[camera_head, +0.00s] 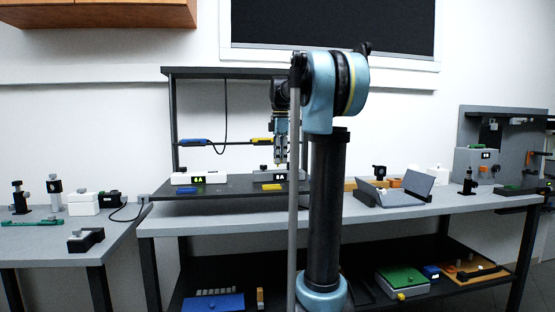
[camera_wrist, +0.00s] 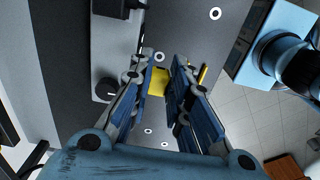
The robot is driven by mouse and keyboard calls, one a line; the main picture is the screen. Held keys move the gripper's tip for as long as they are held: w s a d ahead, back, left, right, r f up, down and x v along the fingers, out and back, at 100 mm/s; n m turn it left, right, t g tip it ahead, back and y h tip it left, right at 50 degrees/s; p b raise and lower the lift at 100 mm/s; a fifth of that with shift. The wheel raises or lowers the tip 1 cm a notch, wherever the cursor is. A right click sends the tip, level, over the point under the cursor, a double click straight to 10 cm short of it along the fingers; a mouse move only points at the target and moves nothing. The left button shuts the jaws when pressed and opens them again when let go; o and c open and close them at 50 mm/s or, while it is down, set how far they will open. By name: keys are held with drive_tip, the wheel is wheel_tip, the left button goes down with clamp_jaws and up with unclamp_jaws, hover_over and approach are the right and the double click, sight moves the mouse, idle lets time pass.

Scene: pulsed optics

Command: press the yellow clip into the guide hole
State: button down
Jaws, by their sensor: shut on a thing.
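My gripper (camera_wrist: 165,75) is shut on the yellow clip (camera_wrist: 157,82), which shows as a small yellow piece between the fingers in the wrist view. The fingers hide part of the clip.
A yellow piece (camera_head: 271,187) and a blue piece (camera_head: 190,190) lie on the board's front part. The left white block (camera_head: 198,179) stands behind them. A rail (camera_head: 230,144) carries blue and yellow pieces. An open grey case (camera_head: 390,194) stands to the right.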

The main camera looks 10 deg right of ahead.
sight(279, 175)
drive_tip(key=shift+a, duration=0.25)
drive_tip(key=shift+f, duration=2.8)
drive_tip(key=shift+f, duration=1.2)
drive_tip(key=c, duration=1.5)
unclamp_jaws()
drive_tip(key=shift+o, duration=0.3)
